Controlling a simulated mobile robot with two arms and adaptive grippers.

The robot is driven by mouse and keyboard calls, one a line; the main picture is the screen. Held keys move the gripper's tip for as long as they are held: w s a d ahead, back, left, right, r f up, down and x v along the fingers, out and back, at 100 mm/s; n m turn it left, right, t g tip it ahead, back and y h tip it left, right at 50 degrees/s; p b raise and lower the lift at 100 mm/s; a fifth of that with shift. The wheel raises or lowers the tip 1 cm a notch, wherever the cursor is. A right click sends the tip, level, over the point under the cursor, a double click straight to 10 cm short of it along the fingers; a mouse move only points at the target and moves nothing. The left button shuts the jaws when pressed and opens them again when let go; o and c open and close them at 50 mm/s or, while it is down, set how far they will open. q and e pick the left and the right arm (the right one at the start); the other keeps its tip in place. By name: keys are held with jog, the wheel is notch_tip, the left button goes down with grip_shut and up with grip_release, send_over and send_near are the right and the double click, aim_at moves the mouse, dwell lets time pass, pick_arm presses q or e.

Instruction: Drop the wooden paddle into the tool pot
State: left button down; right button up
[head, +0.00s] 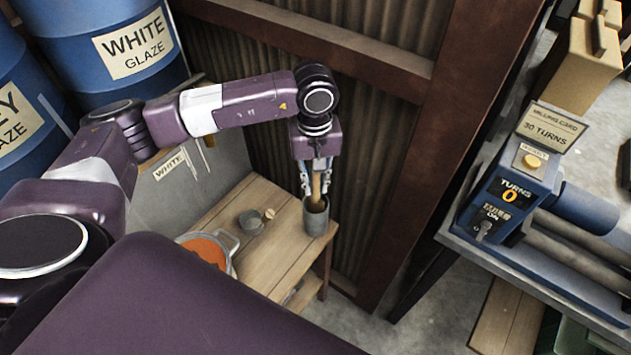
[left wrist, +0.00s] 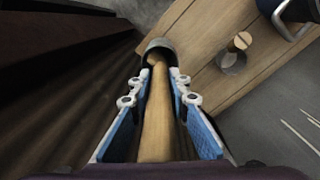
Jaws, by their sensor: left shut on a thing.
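The wooden paddle (left wrist: 157,110) is upright between the fingers of my left gripper (head: 317,186). In the left wrist view my left gripper (left wrist: 156,98) is shut on its handle. The paddle's lower end goes into the mouth of the grey tool pot (head: 316,220), and its tip is hidden inside. In the left wrist view the dark rim of the tool pot (left wrist: 157,44) shows around the far end of the paddle. The pot stands upright near the right end of a wooden bench (head: 268,195). My right gripper is not in view.
A small grey cup (head: 251,222) with a wooden-ended tool and a pan of orange glaze (head: 205,252) stand left of the pot. A corrugated wall (head: 280,95) rises close behind the bench. A blue milling machine (head: 520,185) is at the right.

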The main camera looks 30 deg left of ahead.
pick_arm(q)
jog(key=shift+f+b, duration=0.35)
jog(key=c, duration=1.9)
grip_release()
jog(key=shift+o, duration=0.4)
jog(key=shift+r, duration=0.1)
